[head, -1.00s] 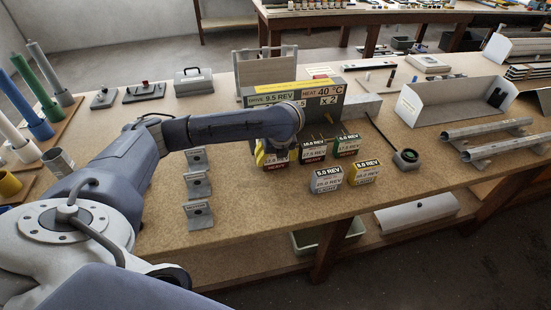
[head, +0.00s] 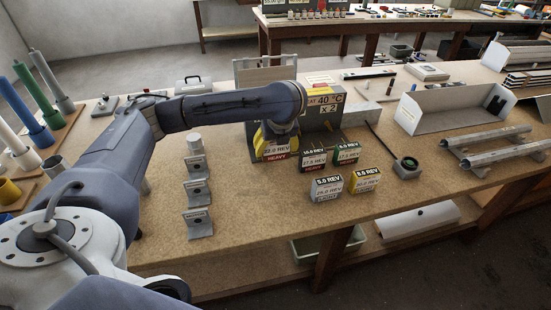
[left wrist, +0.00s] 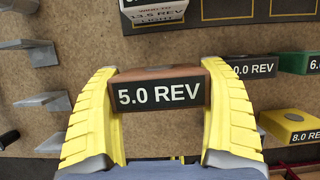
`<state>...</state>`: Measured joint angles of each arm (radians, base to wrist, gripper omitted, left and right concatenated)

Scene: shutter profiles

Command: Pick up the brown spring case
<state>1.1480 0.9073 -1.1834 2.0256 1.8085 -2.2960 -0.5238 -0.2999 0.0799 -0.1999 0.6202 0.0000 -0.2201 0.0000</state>
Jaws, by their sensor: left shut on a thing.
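The brown spring case (left wrist: 158,89) is between the yellow fingers of my left gripper (left wrist: 160,75) in the left wrist view, with a black "5.0 REV" label facing the camera. My right gripper is in neither view.
A grey case (head: 326,190) and a yellow case (head: 364,181) stand nearer the front. Grey brackets (head: 198,195) line the left. A display unit (head: 325,105) stands behind.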

